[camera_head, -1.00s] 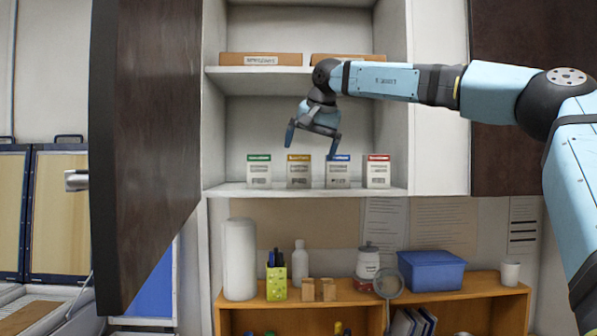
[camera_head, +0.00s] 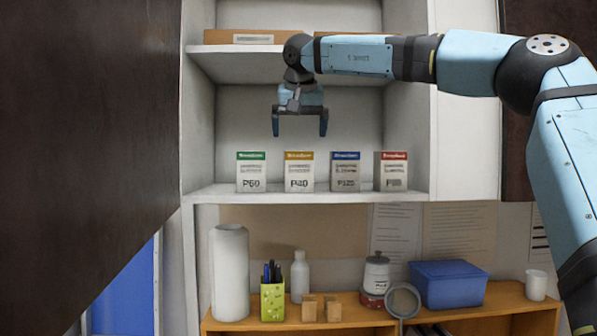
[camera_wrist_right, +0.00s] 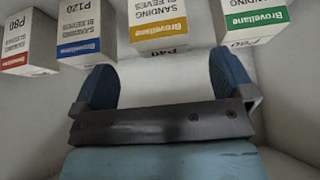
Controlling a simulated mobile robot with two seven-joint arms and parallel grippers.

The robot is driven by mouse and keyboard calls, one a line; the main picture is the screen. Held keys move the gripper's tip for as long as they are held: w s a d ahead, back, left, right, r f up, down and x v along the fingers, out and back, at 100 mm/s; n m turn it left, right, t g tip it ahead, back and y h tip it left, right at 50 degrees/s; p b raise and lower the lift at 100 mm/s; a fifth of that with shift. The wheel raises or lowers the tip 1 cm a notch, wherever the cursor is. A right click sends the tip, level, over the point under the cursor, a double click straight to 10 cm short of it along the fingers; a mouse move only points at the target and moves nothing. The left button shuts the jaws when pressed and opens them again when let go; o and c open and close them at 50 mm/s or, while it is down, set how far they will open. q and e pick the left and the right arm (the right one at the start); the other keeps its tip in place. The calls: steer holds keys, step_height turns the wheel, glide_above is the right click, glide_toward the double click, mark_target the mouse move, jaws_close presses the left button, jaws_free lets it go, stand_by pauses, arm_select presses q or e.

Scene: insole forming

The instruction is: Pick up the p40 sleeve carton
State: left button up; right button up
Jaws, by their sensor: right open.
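The P40 sleeve carton (camera_head: 299,171) is a small white box with a yellow band, upright on the cabinet's lower shelf (camera_head: 300,194), second from the left. In the right wrist view the P40 carton (camera_wrist_right: 157,24) appears at the top, ahead of the fingers. My right gripper (camera_head: 300,133) is open and empty, pointing down above and apart from the P40 carton. Its two blue fingers also show in the right wrist view (camera_wrist_right: 166,88). My left gripper is not in view.
A green-banded P60 carton (camera_head: 251,171), a blue-banded P120 carton (camera_head: 345,171) and a red-banded carton (camera_head: 394,171) stand beside it with gaps. A shelf (camera_head: 240,64) is above. A dark open door (camera_head: 80,130) fills the left.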

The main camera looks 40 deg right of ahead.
mark_target(298, 161)
steer(key=x, duration=0.4)
steer(key=shift+w+d+f, duration=0.1)
steer(key=shift+w+d, duration=0.1)
steer(key=shift+w, duration=0.05)
steer(key=shift+w+d+f+p, duration=0.1)
steer(key=shift+w+f+p, duration=0.05)
steer(key=shift+f+p, duration=0.3)
steer(key=p+x, duration=0.1)
steer(key=x, duration=0.2)
steer(key=shift+w+d+f, duration=0.2)
steer(key=shift+d, duration=0.05)
steer(key=shift+w+d+f, duration=0.1)
steer(key=shift+w+f, duration=0.05)
steer(key=shift+f, duration=0.05)
steer(key=shift+c, duration=0.7)
steer(key=shift+r, duration=0.15)
steer(key=c, duration=0.7)
steer(key=shift+c, duration=0.8)
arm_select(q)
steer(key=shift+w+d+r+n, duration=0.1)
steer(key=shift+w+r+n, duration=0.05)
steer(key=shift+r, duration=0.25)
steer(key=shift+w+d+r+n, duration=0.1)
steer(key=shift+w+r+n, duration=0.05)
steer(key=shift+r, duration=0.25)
